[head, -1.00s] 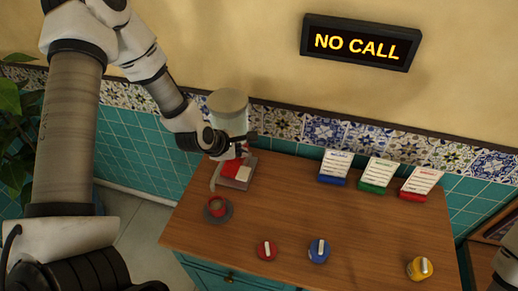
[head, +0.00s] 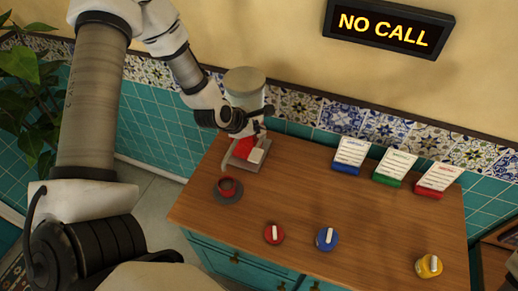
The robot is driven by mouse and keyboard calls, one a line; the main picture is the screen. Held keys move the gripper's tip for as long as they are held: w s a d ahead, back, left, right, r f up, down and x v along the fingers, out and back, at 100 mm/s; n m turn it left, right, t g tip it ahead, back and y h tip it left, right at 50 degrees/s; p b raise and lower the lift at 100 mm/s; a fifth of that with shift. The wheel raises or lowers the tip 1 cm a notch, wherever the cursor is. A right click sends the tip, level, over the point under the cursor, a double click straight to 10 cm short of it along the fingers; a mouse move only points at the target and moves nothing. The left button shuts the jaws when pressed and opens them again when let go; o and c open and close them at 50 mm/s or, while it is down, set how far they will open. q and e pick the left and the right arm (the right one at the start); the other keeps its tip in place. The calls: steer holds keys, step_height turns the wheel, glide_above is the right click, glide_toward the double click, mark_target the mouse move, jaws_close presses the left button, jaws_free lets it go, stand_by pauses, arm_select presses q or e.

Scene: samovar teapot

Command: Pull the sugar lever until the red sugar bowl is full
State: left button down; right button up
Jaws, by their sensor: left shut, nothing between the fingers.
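The sugar dispenser, with a grey cylindrical container (head: 246,82) on top, stands at the back left of the wooden table. I cannot tell which part is the lever. My left gripper (head: 258,130) is shut with nothing in it, in front of the container and just above the red part. Whether it touches the dispenser I cannot tell. The red sugar bowl (head: 229,185) sits on a dark round plate in front of the dispenser. How full it is cannot be made out. My right gripper is out of view.
Red (head: 274,233), blue (head: 327,238) and yellow (head: 429,266) knobs sit along the table's front. Three cards in blue (head: 351,154), green (head: 395,165) and red (head: 438,178) holders stand at the back. The table's middle is clear. A sign (head: 388,27) reads "NO CALL".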

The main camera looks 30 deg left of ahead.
mark_target(259, 149)
arm_select(q)
step_height(259, 149, down, 5)
steer(key=b, duration=0.3)
steer(key=shift+r, duration=0.1)
steer(key=shift+s+r, duration=0.1)
stand_by(1.0)
steer(key=shift+f+b, duration=0.4)
steer(key=shift+b, duration=0.35)
steer(key=shift+s+d+f+b, duration=0.1)
steer(key=shift+s+f+b, duration=0.1)
steer(key=shift+f+b, duration=1.35)
stand_by(1.1)
steer(key=shift+r, duration=0.2)
steer(key=shift+w+r+p, duration=0.15)
steer(key=shift+r+p, duration=0.8)
steer(key=shift+r, duration=0.85)
